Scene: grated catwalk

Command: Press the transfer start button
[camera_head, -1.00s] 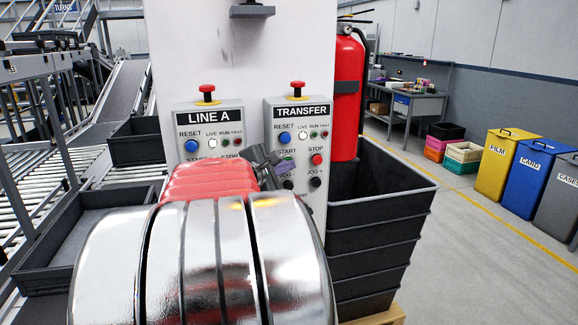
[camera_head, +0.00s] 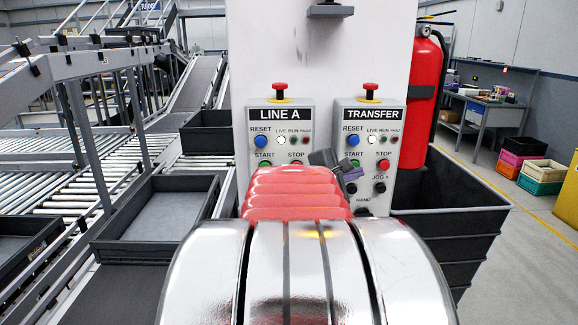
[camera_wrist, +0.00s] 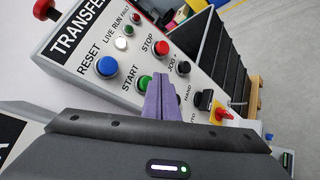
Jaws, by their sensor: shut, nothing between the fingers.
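The TRANSFER control box (camera_head: 369,120) is on the white pillar, right of the LINE A box. Its green start button (camera_head: 355,163) shows just above my gripper (camera_head: 350,180), partly crowded by it. In the wrist view the start button (camera_wrist: 145,82) is whole, beside the purple fingers of my gripper (camera_wrist: 160,80). The fingers are shut and empty. Their tips appear just right of the start button and below the red stop button (camera_wrist: 162,48). I cannot tell whether they touch the panel.
The blue reset button (camera_wrist: 106,67) and a red emergency knob (camera_head: 370,87) are on the same box. The LINE A box (camera_head: 280,125) stands close on the left.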

